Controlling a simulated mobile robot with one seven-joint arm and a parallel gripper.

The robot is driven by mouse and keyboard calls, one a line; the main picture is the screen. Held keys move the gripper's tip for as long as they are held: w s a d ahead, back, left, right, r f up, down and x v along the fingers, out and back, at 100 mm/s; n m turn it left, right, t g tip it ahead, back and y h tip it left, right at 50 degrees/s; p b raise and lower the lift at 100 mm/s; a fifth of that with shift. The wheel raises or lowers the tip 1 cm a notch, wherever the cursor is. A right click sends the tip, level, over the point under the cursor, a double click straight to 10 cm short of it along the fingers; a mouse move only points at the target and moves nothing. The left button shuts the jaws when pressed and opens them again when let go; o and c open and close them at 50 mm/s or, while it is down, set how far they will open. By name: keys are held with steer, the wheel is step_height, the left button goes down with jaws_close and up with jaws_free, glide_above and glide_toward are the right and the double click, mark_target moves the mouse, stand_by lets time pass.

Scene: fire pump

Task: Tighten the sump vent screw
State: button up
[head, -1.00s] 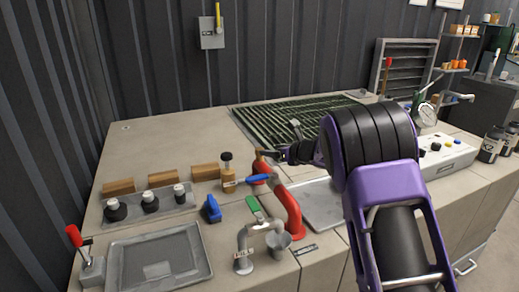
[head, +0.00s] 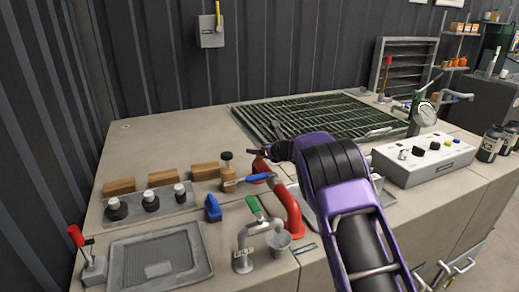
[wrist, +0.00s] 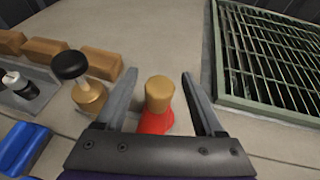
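My gripper (wrist: 159,76) is open, with one finger on each side of the brass cylinder and a visible gap at both sides. In the head view my gripper (head: 254,152) is small and dark above the red fitting (head: 260,166), and hides its brass top. A second brass piece with a black knob (head: 227,168) stands just left; it also shows in the wrist view (wrist: 70,66).
A blue-handled red pipe (head: 290,209) and a grey tap (head: 243,246) stand in front. Wooden blocks (head: 163,179), black knobs (head: 150,204) and a blue block (head: 212,208) lie left. A green grating (head: 320,117) lies behind. The bench's back left is clear.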

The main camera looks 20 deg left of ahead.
jaws_close()
steer(key=shift+f+b, duration=0.1)
steer(key=shift+b, duration=0.2)
steer(key=shift+f+m+t+h+b, duration=0.15)
steer(key=shift+m+t+h+b, duration=0.3)
steer(key=shift+b, duration=0.5)
steer(key=shift+a+m+t+h+b, duration=0.1)
steer(key=shift+m+t+h+b, duration=0.4)
steer(key=shift+m+b, duration=0.2)
steer(key=shift+r+m+t+h, duration=0.2)
steer(key=shift+m+t+h, duration=0.35)
steer(key=shift+m+h, duration=0.45)
steer(key=shift+m+t+h, duration=0.4)
steer(key=shift+m+h, duration=0.45)
steer(key=shift+h, duration=0.1)
